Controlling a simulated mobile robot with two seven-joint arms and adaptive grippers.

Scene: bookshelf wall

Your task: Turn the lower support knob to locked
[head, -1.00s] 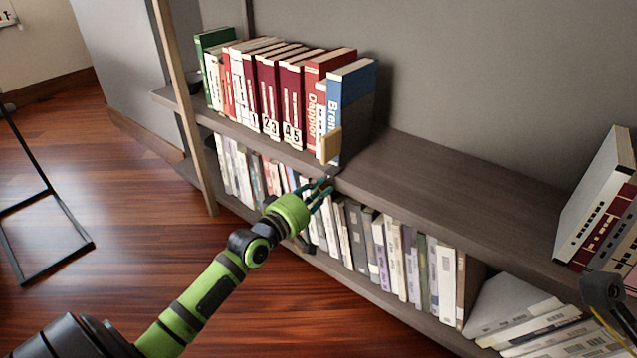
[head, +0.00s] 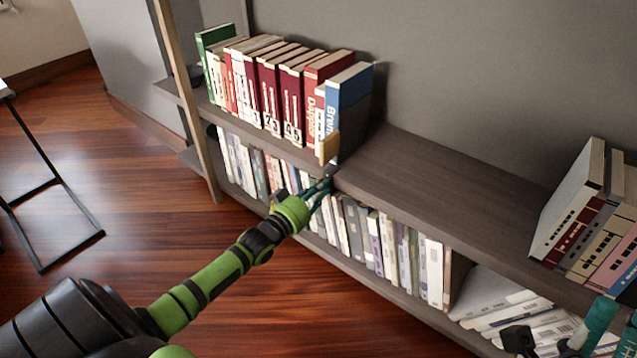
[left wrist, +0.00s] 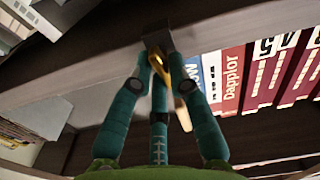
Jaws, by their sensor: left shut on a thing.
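The lower support knob shows as a small grey block with a yellow lever-like piece (left wrist: 178,68) at the front edge of the shelf, in the left wrist view. My left gripper (head: 326,186) is at that shelf edge, just below the blue book, with its teal fingers closed in around the knob. In the left wrist view the fingers (left wrist: 159,75) are shut on it and hide part of it. The knob's lock marking is not readable. My right gripper (head: 612,325) shows only partly at the lower right corner, teal fingers in view, its opening unclear.
A row of red and white books ends at a blue book (head: 349,98), with a wooden tab (head: 329,148) in front. More books fill the lower shelf (head: 385,245). A black-framed stand (head: 40,200) is at the left.

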